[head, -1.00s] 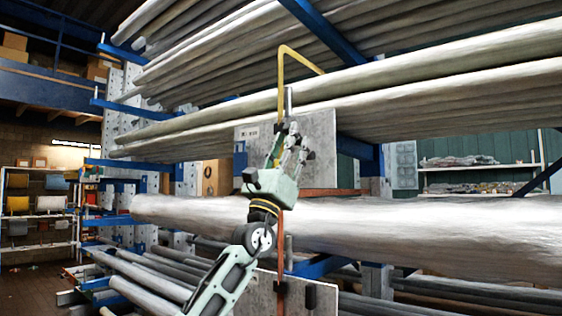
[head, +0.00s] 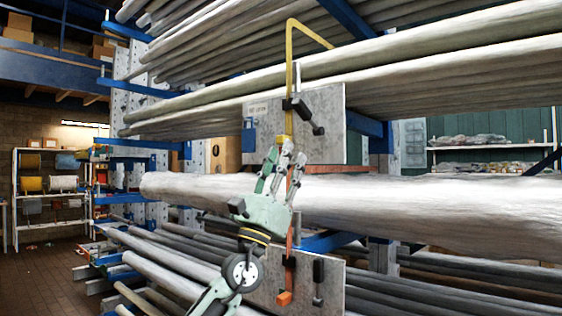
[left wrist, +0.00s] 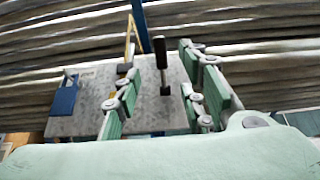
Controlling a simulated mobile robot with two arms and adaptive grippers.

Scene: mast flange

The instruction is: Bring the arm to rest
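My left gripper (head: 281,168) is in front of the rack in the head view, its fingers pointing up. Its fingers stand apart with nothing between them; they also show spread in the left wrist view (left wrist: 160,98). Behind and above them is a grey upper panel (head: 328,104) with a black-handled lever (head: 303,115) and a blue block (head: 249,134). The panel also shows in the left wrist view (left wrist: 85,118), with the black handle (left wrist: 160,52) upright beyond the fingers. The gripper appears apart from the lever. My right gripper is in neither view.
A yellow pipe (head: 290,62) runs above the panel. A lower panel (head: 331,290) carries an orange handle (head: 284,298) and a black one (head: 318,272). A thick pale pole (head: 430,203) crosses behind my gripper. Floor (head: 45,275) is clear at lower left.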

